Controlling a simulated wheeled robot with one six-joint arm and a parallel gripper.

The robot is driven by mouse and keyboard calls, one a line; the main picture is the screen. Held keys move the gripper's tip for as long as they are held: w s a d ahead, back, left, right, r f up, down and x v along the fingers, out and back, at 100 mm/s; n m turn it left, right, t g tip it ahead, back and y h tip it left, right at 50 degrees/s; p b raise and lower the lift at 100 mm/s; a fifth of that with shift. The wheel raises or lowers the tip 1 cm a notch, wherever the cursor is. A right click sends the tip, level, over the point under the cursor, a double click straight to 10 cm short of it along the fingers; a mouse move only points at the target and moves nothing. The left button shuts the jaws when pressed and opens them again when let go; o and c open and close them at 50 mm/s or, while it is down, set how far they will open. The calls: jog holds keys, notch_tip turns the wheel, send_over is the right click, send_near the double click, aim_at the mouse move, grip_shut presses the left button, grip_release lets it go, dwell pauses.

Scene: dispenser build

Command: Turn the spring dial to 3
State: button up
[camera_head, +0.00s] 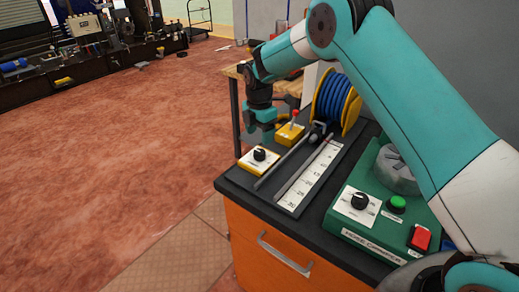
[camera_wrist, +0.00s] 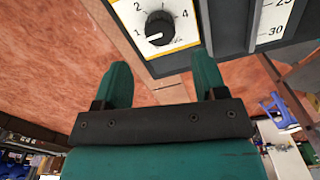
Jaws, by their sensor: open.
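A black dial knob (camera_wrist: 159,28) sits on a white plate with the numbers 1, 2 and 4 readable around it. Its white mark points left, close to the 1. The 3 is cut off or out of view. In the head view the same knob (camera_head: 259,155) is on a small yellow box (camera_head: 253,170) at the bench's left edge. I cannot read the word "spring" on it. My gripper (camera_wrist: 162,65) is open and empty, its two fingers apart, just short of the dial. In the head view my gripper (camera_head: 264,133) hangs above and behind the box.
A ruler strip (camera_head: 308,175) and dark rail lie right of the box. A yellow box with a red lever (camera_head: 291,131) and a blue hose reel (camera_head: 336,103) stand behind. A green hose crimper (camera_head: 345,232) with another knob, a green button and a red switch is at right.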

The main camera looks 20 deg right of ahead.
aim_at(259, 151)
notch_tip(259, 151, down, 8)
jog(key=shift+r+p, duration=0.15)
jog(key=shift+p, duration=0.5)
jog(key=c, duration=0.9)
